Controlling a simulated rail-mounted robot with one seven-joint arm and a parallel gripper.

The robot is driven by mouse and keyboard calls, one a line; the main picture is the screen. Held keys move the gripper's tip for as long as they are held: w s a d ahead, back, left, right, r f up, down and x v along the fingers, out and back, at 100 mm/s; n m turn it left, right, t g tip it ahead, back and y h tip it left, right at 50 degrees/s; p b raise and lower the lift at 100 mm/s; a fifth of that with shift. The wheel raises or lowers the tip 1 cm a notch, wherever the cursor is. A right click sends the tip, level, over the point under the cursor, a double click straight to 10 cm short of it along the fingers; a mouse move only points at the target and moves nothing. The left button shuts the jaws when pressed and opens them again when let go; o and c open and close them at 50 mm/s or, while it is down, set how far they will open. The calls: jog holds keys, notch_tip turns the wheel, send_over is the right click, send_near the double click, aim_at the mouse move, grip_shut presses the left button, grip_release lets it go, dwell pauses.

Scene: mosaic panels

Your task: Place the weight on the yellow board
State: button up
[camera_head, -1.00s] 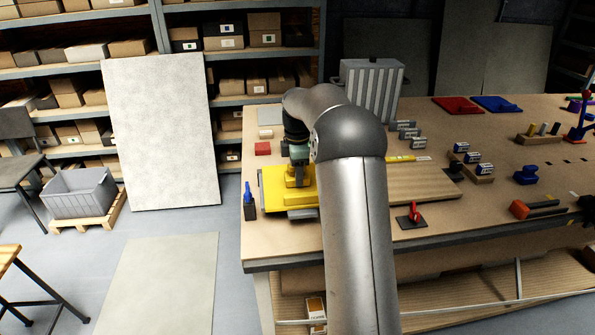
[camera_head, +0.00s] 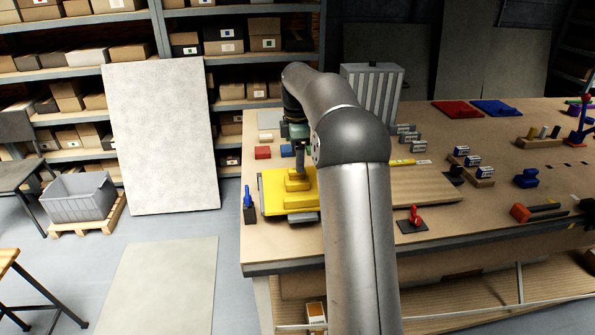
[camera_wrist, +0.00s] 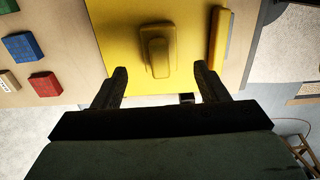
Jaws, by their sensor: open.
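The yellow board (camera_head: 272,201) lies on the left end of the workbench. A stepped yellow block with a raised grip, apparently the weight (camera_head: 297,180), rests on the board. In the wrist view the weight (camera_wrist: 157,52) sits flat on the yellow board (camera_wrist: 120,30), ahead of my fingertips. My gripper (camera_head: 299,157) is above the weight and apart from it. In the wrist view my gripper (camera_wrist: 162,82) is open, with nothing between its fingers. My arm hides part of the bench to the right of the board.
A red block (camera_head: 262,152) and a blue block (camera_head: 286,150) lie behind the board. A blue clamp-like tool (camera_head: 248,200) stands at the board's left. A yellow bar (camera_wrist: 219,40) lies along the board's edge in the wrist view. A wooden board (camera_head: 425,184) lies right of my arm.

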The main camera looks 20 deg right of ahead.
notch_tip(320, 180, up, 5)
jog(key=shift+f, duration=0.1)
jog(key=s+a+m, duration=0.6)
jog(key=s+a, duration=0.5)
jog(key=s, duration=0.2)
jog(key=s+a+f+m, duration=0.2)
jog(key=s+f+m, duration=0.1)
jog(key=s, duration=0.4)
jog(key=s+a+f+m, duration=0.2)
jog(key=s+f, duration=0.2)
jog(key=s, duration=0.4)
jog(key=s+a+f+m, duration=0.3)
jog(key=s+f, duration=0.1)
jog(key=s, duration=0.4)
jog(key=shift+f+m+t, duration=0.25)
jog(key=shift+m+t, duration=0.05)
jog(key=shift+t, duration=0.1)
jog(key=shift+s, duration=0.1)
